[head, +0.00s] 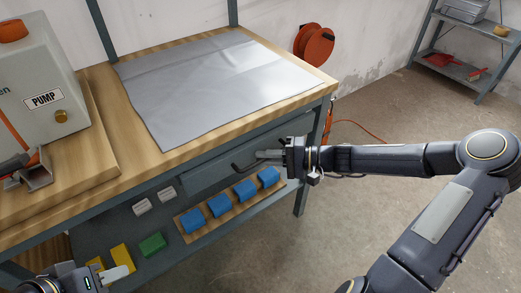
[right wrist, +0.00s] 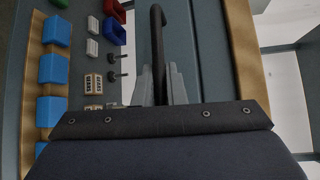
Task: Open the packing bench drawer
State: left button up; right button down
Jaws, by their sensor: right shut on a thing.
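The packing bench drawer (head: 210,174) is a grey-blue front under the wooden bench top. Its dark bar handle (head: 238,168) is partly hidden by my right gripper (head: 262,157). In the right wrist view, the black handle (right wrist: 157,35) runs between the pale fingers of my right gripper (right wrist: 160,85), which is shut on it. The drawer front looks about flush with the bench frame. My left gripper (head: 117,274) is low at the bottom left, away from the drawer. Its fingers are too cut off to tell open from shut.
A grey sheet (head: 215,80) covers part of the bench top (head: 310,95). A pump box (head: 35,75) stands at left.

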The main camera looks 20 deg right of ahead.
jog(key=s+d+p, duration=0.3)
jog(key=s+d, duration=0.1)
jog(key=s, duration=0.6)
jog(key=s+d+p, duration=0.3)
jog(key=s, duration=0.8)
jog(key=shift+s+d+p, duration=0.3)
jog(key=shift+d+p, duration=0.05)
jog(key=shift+d, duration=0.05)
jog(key=c, duration=1.8)
grip_release()
jog(key=shift+o, duration=0.2)
jog(key=shift+d, duration=0.1)
jog(key=p+v, duration=0.1)
jog(key=v, duration=0.6)
jog(key=shift+s+d, duration=0.2)
jog(key=shift+d, duration=0.1)
jog(key=shift+a+r, duration=0.1)
